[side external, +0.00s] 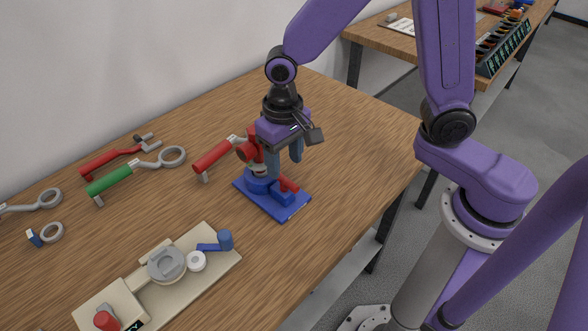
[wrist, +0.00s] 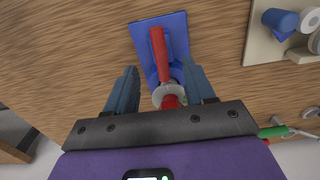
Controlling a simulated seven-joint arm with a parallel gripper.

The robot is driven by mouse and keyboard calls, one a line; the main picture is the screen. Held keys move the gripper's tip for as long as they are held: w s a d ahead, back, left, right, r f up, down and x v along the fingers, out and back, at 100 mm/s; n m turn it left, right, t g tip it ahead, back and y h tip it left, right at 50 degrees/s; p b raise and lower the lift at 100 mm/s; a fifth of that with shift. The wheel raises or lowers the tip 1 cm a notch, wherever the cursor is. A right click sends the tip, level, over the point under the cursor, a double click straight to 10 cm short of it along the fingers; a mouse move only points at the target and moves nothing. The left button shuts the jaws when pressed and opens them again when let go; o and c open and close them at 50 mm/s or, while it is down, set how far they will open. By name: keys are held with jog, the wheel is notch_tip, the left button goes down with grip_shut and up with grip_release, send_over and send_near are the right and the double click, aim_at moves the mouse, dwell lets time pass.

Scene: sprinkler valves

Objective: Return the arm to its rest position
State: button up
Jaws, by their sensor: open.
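My gripper (side external: 284,166) points down over the blue valve stand (side external: 292,210) in the side view, its jaws apart. In the wrist view, the blue fingers of my gripper (wrist: 162,74) are on either side of a valve with a red lever (wrist: 158,52) and a pale round collar, with a gap to each finger. The lever lies along the blue base plate (wrist: 180,24). The red lever (side external: 288,185) also shows low on the stand in the side view. A red round part (side external: 247,151) is beside my fingers. My fingers hide part of the valve.
A beige fixture (side external: 212,241) with a grey dial and blue handle stands in front. Another red-handled tool (side external: 212,156) is close behind the stand. The table's right side is clear.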

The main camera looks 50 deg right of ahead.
jog(key=s+d+r+n, duration=0.3)
jog(key=s+d+n, duration=0.2)
jog(key=s, duration=0.4)
jog(key=s+d+r+n, duration=0.4)
jog(key=s+d+n, duration=0.2)
jog(key=s+n, duration=0.2)
jog(key=shift+s+d, duration=0.3)
jog(key=shift+s, duration=0.65)
